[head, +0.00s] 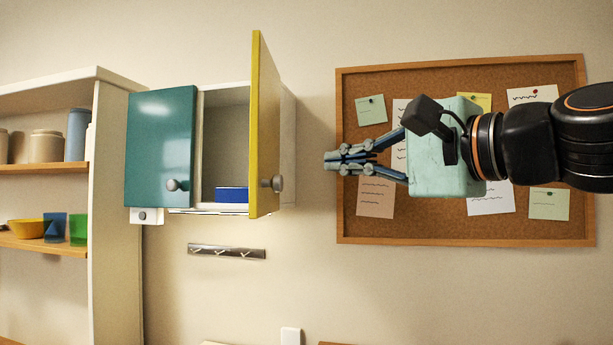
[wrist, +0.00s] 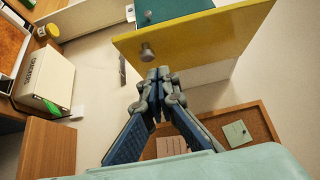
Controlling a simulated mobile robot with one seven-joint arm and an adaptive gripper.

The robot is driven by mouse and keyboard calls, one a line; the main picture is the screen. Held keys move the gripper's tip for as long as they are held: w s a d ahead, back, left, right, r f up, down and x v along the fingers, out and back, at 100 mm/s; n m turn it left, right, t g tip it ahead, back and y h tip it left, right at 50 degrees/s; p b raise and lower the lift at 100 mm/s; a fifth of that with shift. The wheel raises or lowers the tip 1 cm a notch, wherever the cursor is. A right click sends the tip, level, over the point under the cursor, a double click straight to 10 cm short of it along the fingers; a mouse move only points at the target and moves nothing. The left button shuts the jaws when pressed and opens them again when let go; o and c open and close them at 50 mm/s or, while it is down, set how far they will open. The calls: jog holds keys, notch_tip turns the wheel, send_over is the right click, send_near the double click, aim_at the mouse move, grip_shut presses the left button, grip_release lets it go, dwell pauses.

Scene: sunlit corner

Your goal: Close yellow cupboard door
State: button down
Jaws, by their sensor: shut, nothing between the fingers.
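The yellow cupboard door (head: 263,120) stands open, swung out from the right side of the wall cupboard (head: 288,150), with a round grey knob near its lower free edge. The teal door (head: 160,145) on the left is shut. My gripper (head: 328,162) is shut and empty, to the right of the yellow door at about knob height in the head view, apart from it there. In the wrist view my gripper (wrist: 160,74) points toward the yellow door (wrist: 200,45) and its knob; I cannot tell the exact gap.
A blue container (head: 232,194) sits inside the open right half of the cupboard. A shelf unit (head: 115,200) with jars and bowls stands at left. A cork board (head: 360,225) hangs behind my arm. A hook rail (head: 226,251) is below the cupboard.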

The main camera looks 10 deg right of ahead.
jog(key=p, duration=0.1)
send_near(260, 168)
jog(key=w+d, duration=0.1)
jog(key=w, duration=0.2)
jog(key=a, duration=0.1)
jog(key=w+a, duration=0.1)
jog(key=a, duration=0.1)
jog(key=shift+w+a+p, duration=0.1)
jog(key=shift+w+p, duration=0.2)
jog(key=shift+w, duration=0.05)
jog(key=shift+w+a, duration=0.15)
jog(key=shift+a, duration=0.4)
